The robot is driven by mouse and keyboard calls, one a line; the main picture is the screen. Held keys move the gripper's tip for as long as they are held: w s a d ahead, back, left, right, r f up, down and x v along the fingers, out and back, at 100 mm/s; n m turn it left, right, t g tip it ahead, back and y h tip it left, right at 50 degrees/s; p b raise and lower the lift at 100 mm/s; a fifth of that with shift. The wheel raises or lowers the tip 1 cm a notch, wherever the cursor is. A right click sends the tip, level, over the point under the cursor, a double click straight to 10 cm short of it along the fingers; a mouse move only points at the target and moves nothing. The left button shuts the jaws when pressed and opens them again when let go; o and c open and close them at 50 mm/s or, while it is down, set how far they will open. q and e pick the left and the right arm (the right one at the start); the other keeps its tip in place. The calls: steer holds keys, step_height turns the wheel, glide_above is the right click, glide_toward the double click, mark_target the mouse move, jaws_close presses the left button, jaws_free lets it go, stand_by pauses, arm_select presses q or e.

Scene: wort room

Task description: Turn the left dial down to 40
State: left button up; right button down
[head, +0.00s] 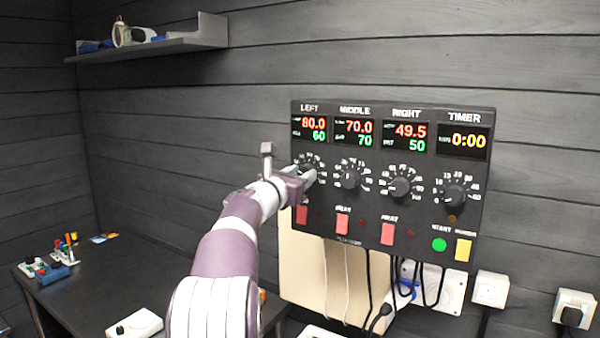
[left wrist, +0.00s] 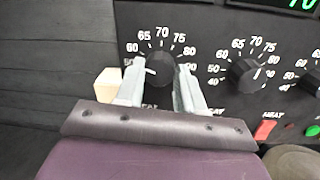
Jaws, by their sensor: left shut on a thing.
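The black control panel (head: 395,235) hangs on the wall with the left, middle and right dials and a timer dial. My left gripper (head: 308,178) is at the left dial (left wrist: 160,68), shut on it with one finger on each side; the gripper also shows in the left wrist view (left wrist: 157,85). The dial's white mark points left, toward the low end of its scale. The left display (head: 310,129) reads 80.0 in red above 60 in green. In the head view my gripper hides much of this dial. My right gripper is not in view.
The middle dial (head: 347,179) is close on the right. Red switches, such as the middle one (head: 342,223), sit below the dials. Cables hang beneath the panel. A dark table (head: 85,290) with small items stands at lower left, and a shelf (head: 150,48) is above.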

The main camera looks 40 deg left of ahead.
arm_select(q)
steer(key=n+p, duration=0.1)
steer(key=n, duration=0.2)
steer(key=n+p, duration=0.2)
steer(key=shift+r+n+y, duration=0.2)
steer(key=shift+n+y, duration=0.1)
steer(key=shift+n, duration=0.1)
steer(key=n+p, duration=0.1)
steer(key=n, duration=0.1)
steer(key=shift+a+n+g+p, duration=0.1)
steer(key=shift+n+g+p, duration=0.2)
steer(key=shift+n+p, duration=0.1)
steer(key=shift+f+n+p, duration=0.15)
steer(key=shift+n+p, duration=0.2)
steer(key=shift+n, duration=0.35)
steer(key=o, duration=1)
steer(key=shift+o, duration=0.2)
